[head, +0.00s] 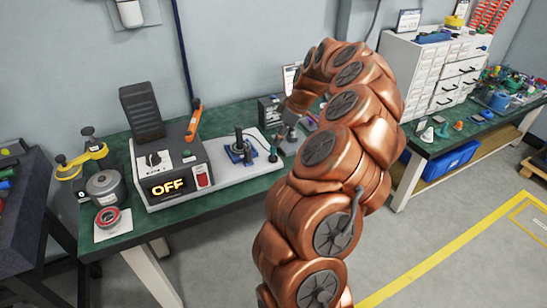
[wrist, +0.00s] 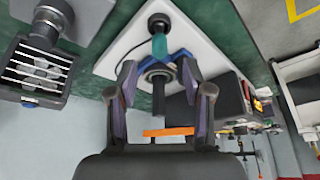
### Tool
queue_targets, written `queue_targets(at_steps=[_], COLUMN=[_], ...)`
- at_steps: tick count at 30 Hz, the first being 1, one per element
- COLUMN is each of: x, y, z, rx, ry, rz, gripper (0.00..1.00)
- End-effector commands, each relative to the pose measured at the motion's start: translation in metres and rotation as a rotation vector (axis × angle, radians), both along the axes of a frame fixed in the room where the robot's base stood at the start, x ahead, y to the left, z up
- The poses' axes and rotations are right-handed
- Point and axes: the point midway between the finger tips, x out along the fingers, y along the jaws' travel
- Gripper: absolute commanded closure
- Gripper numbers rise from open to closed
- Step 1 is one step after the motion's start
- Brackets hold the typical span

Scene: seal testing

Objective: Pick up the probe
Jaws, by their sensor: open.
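My gripper (wrist: 159,75) is open in the wrist view, its two fingers apart with nothing held between them. A blue fixture (wrist: 180,56) with an upright black post (wrist: 158,98) shows between and beyond the fingers. A teal-bodied piece (wrist: 159,46) with a black round end lies just past it. An orange stick-like tool (head: 194,122) stands at the right side of the tester box in the head view; an orange bar (wrist: 168,131) shows low in the wrist view. I cannot tell for sure which piece is the probe. In the head view my arm largely hides the gripper.
The tester box (head: 172,172) reads OFF. The white plate (head: 226,172) lies on the green bench (head: 180,215). A drawer cabinet (head: 410,75) stands back right.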

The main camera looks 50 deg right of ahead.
Motion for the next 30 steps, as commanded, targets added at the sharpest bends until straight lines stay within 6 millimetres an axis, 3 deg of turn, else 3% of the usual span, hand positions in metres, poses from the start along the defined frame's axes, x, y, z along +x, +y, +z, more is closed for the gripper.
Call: queue_targets(at_steps=[11,21,27,30], x=[0.01,0.023,0.023,0.023], y=[0.007,0.011,0.011,0.011], z=[-0.026,-0.063,-0.064,-0.064], rx=[0.005,0.001,0.0,0.0], ry=[0.002,0.001,-0.001,-0.001], rz=[0.002,-0.001,0.0,0.0], gripper=[0.5,0.5,0.5,0.58])
